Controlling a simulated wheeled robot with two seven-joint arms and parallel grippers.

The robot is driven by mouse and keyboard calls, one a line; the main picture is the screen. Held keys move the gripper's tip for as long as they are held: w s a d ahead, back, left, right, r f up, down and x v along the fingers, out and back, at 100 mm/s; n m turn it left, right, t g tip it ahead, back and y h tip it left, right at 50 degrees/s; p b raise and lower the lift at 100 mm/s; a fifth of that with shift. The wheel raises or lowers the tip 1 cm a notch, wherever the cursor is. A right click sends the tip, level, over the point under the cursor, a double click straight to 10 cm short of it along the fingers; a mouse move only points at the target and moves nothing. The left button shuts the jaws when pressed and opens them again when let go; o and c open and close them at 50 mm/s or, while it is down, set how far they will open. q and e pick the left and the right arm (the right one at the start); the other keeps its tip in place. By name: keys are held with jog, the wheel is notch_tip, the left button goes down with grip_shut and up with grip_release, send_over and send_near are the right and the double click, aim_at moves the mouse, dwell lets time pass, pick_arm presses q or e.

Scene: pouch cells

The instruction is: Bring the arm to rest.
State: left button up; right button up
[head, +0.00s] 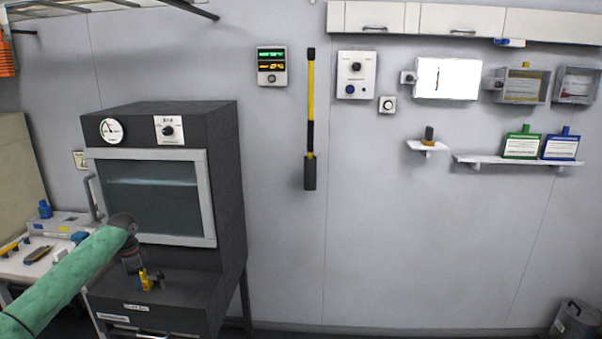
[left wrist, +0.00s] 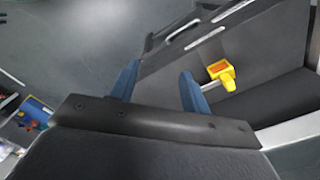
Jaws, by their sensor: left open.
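My left arm, in a green sleeve, comes in from the lower left in the head view. My left gripper (head: 133,262) points down in front of the dark oven-like cabinet (head: 232,180), over its lower ledge. In the left wrist view the two blue fingers of the left gripper (left wrist: 158,85) stand apart with nothing between them. A yellow handle-like piece (left wrist: 220,72) lies beyond the fingers, apart from them; it also shows on the ledge in the head view (head: 147,280). My right gripper is not in view.
The cabinet's windowed door (head: 150,197) looks shut. A white bench (head: 15,270) with tools and a blue-topped item stands at the left. A yellow-and-black pole (head: 310,120) hangs on the wall. Shelves (head: 510,160) carry a green and a blue container. Floor space right of the cabinet looks clear.

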pick_arm(q)
jog(key=s+d+f+n, duration=0.1)
jog(key=s+d+f, duration=0.5)
jog(key=f, duration=0.7)
jog(key=s+d+f+n+t, duration=0.1)
jog(key=s+d+f, duration=0.55)
jog(key=f, duration=0.65)
jog(key=s+d+f+n, duration=0.1)
jog(key=s+d+f, duration=0.45)
jog(key=f, duration=0.75)
jog(key=s+d+f+n, duration=0.1)
jog(key=s+d+f, duration=0.4)
jog(key=s, duration=0.8)
jog(key=s+d+f+n, duration=0.2)
jog(key=s+d+f, duration=0.3)
jog(key=s+f, duration=0.5)
jog(key=s+d+f+n, duration=0.1)
jog(key=s+d+f, duration=0.4)
jog(key=s, duration=1.2)
jog(key=shift+s+d+f+n+t, duration=0.15)
jog(key=shift+s+f+n+t, duration=0.25)
jog(key=shift+f, duration=0.9)
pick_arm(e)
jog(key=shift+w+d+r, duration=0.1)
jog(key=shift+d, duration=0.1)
